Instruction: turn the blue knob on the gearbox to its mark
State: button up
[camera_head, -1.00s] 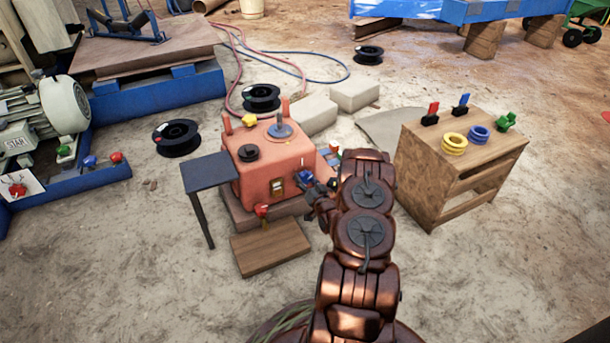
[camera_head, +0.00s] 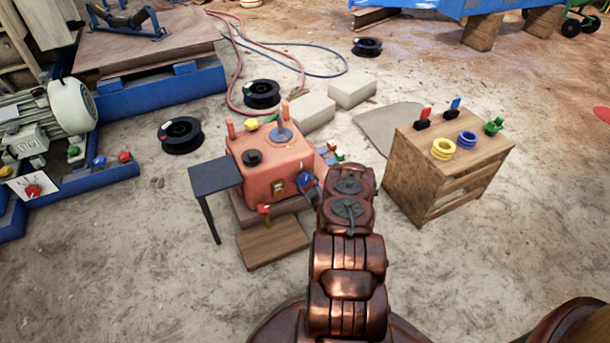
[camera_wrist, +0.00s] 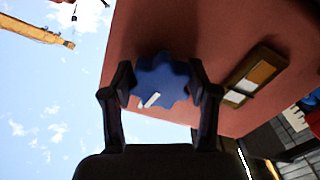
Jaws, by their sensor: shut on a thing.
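The gearbox (camera_head: 268,158) is a red-orange box on a low base left of my arm. In the wrist view its red face (camera_wrist: 230,35) fills the upper right. The blue knob (camera_wrist: 160,80) has a lobed edge and a white pointer line directed to the lower left. My gripper (camera_wrist: 163,88) is shut on the knob, with one dark finger on each side. A small panel (camera_wrist: 255,76) with orange and white fields is right of the knob; I cannot tell whether it is the mark. In the head view my gripper (camera_head: 308,186) is small at the gearbox's front right side.
A wooden bench (camera_head: 420,160) with yellow and blue rings and small levers stands to the right. A dark side table (camera_head: 215,177) and a wooden board (camera_head: 272,242) are beside the gearbox. Black spools and pale blocks lie behind it. The foreground ground is clear.

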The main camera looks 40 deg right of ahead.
jog(key=shift+r+n+p, duration=0.15)
jog(key=shift+n+p, duration=0.65)
jog(key=shift+p, duration=0.25)
jog(key=o, duration=1.2)
jog(key=shift+c, duration=0.2)
jog(key=shift+s, duration=0.1)
jog(key=v, duration=1.1)
jog(key=shift+s+a, duration=0.15)
jog(key=shift+s, duration=0.2)
